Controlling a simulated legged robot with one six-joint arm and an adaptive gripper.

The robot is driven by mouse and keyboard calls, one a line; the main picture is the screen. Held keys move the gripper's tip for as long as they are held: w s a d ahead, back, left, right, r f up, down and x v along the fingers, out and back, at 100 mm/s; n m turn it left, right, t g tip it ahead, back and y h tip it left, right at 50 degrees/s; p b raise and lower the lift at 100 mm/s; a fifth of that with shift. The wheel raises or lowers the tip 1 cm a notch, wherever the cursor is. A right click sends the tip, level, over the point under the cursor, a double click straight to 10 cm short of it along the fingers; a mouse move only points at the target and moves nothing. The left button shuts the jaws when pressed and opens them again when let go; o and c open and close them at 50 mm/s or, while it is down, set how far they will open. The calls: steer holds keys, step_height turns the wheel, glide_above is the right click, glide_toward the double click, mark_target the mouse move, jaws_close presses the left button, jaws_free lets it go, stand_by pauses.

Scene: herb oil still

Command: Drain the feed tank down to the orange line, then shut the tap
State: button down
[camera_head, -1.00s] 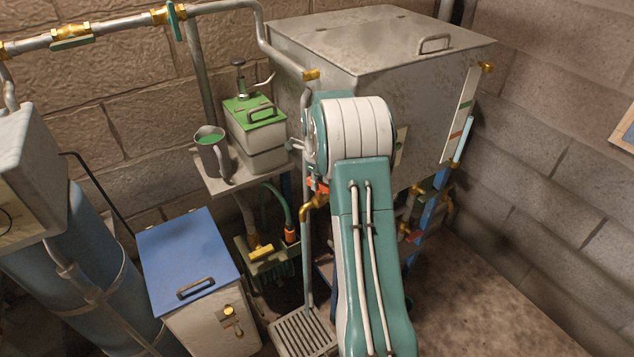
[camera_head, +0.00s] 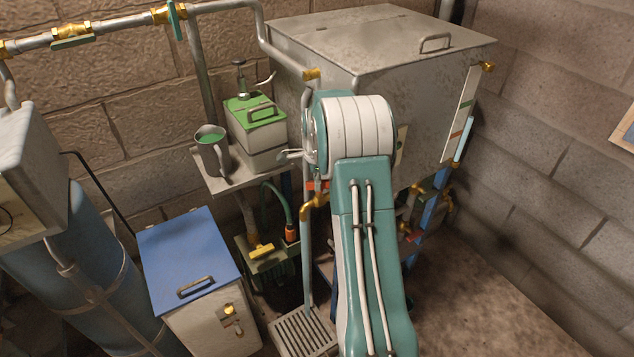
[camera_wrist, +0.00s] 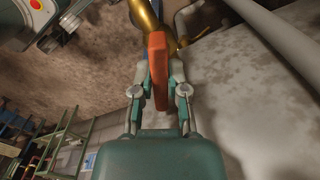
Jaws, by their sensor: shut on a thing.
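The feed tank (camera_head: 420,90) is the large grey metal box at the back right in the head view. On its right face are a white gauge board (camera_head: 465,100) with an orange line (camera_head: 455,134) and a pale blue sight tube (camera_head: 465,135). The blue appears to reach above the orange line. A brass tap (camera_head: 313,207) with an orange lever (camera_head: 318,186) sits left of my arm, partly hidden by it. In the wrist view, my gripper (camera_wrist: 160,88) is shut on the orange lever (camera_wrist: 158,65), with the brass tap body (camera_wrist: 146,18) beyond.
A floor grate (camera_head: 303,335) lies below the tap. Left are a shelf with a mug (camera_head: 211,152) of green liquid and a green-topped can (camera_head: 255,125), and a blue-lidded box (camera_head: 188,258). More pipes and valves stand right of my arm. Bare floor shows at lower right.

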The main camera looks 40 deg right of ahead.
steer(key=shift+n, duration=0.5)
steer(key=c, duration=0.6)
jaws_free()
steer(key=shift+w, duration=0.1)
steer(key=shift+c, duration=0.2)
step_height(320, 180, up, 12)
steer(key=shift+f, duration=0.1)
stand_by(5.6)
